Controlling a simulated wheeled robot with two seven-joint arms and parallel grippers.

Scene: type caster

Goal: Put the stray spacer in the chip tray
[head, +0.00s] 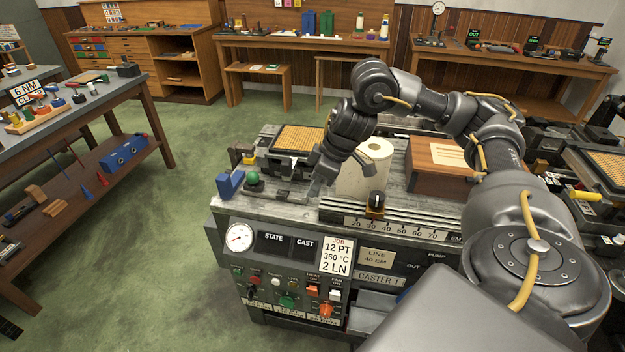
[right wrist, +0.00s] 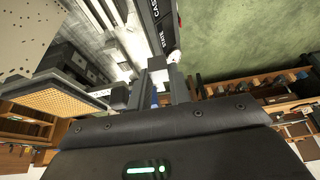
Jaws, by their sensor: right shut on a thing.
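My left gripper is not in view.
The paper roll (head: 366,168) and a wooden box (head: 438,168) stand right of the gripper. A blue block (head: 229,184) and a green-knobbed part (head: 253,178) stand left of it. A numbered scale rail (head: 390,222) runs along the front edge. Green floor is clear at left.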

